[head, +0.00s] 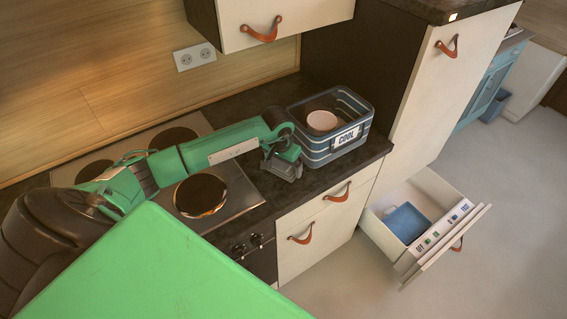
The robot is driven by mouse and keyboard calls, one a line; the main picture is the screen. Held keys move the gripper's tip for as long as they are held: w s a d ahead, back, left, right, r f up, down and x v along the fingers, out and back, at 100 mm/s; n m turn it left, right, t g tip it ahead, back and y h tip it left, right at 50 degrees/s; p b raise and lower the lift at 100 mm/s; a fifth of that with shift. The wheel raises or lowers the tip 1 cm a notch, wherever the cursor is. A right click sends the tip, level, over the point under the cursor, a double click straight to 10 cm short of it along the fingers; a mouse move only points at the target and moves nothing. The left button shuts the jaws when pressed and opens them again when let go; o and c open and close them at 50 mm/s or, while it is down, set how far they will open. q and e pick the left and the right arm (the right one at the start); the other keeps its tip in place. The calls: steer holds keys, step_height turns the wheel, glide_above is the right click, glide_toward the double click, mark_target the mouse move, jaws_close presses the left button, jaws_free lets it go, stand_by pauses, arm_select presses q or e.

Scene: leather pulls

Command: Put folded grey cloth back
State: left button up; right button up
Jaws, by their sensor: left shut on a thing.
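My left gripper (282,158) is above the dark counter, just left of the striped basket (346,144). It is shut on a small grey thing (284,170), which looks like the folded grey cloth. The gripper hides part of it, and its lower edge is close to the counter; I cannot tell whether it touches. The basket is blue-grey with a white label reading "COOL" and holds a pale pink round bowl or cup (321,121). My right gripper is not in view.
A hob (238,190) lies under my left arm. An open drawer (440,186) at the lower right holds a blue item (407,222) and a labelled strip. An upper cabinet (280,18) overhangs the counter. A tall cabinet (425,100) stands right of the basket. Floor (520,190) is clear at right.

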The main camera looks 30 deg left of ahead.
mark_target(280, 168)
arm_select(q)
steer(key=shift+f, duration=0.15)
steer(key=o, duration=0.7)
steer(key=shift+r, duration=0.35)
steer(key=r+b, duration=0.1)
steer(key=r, duration=0.3)
steer(key=s+r+b, duration=0.1)
steer(key=r, duration=0.2)
steer(key=r+b, duration=0.1)
steer(key=r, duration=0.3)
steer(key=shift+s+r, duration=0.3)
steer(key=shift+s, duration=0.1)
